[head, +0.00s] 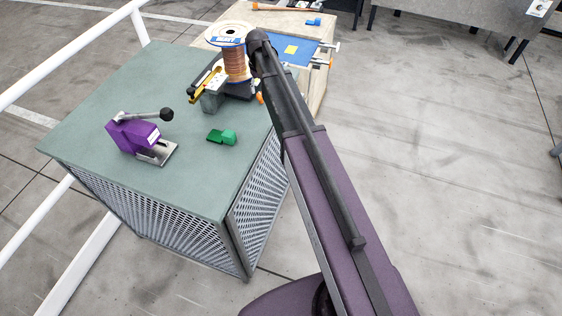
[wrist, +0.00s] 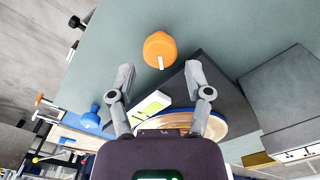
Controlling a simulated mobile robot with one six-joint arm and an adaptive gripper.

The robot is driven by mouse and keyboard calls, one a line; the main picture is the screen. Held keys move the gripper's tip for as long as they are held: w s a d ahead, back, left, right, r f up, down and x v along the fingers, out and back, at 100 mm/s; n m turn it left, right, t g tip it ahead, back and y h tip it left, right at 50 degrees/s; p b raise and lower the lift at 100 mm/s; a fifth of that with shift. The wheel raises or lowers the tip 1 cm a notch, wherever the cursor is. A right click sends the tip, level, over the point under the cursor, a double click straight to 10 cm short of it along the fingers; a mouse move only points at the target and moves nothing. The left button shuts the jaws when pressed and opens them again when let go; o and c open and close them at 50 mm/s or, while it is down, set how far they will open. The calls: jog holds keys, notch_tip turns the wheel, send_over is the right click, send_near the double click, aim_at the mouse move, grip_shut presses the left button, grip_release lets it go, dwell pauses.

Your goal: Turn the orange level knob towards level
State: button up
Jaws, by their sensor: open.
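The orange level knob (wrist: 160,47) is a rounded knob with a short white mark on its near edge. In the wrist view it stands beside the black base (wrist: 218,84) of the spool carousel. A small orange part at the base's right side in the head view (head: 260,98) looks like the same knob, mostly hidden by my arm. My gripper (wrist: 159,72) is open and empty. The knob lies just beyond the gap between its fingertips, apparently untouched. In the head view my gripper is hidden behind my arm.
A copper-wound spool (head: 236,66) stands on the carousel, close to my wrist. A grey block (wrist: 287,100) sits beside the base. On the green bench top (head: 85,120) are a purple lever device (head: 133,135) and a green block (head: 222,137).

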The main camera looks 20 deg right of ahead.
aim_at(261, 94)
jog(key=shift+r+p, duration=5.15)
jog(key=shift+r, duration=0.35)
jog(key=s+f+m+b, duration=0.1)
jog(key=s+f+b, duration=0.9)
jog(key=s, duration=0.5)
jog(key=s+f+b, duration=1)
jog(key=s, duration=0.5)
jog(key=shift+f+m, duration=0.15)
jog(key=shift+m, duration=0.25)
jog(key=shift+a, duration=0.15)
jog(key=shift+w, duration=0.1)
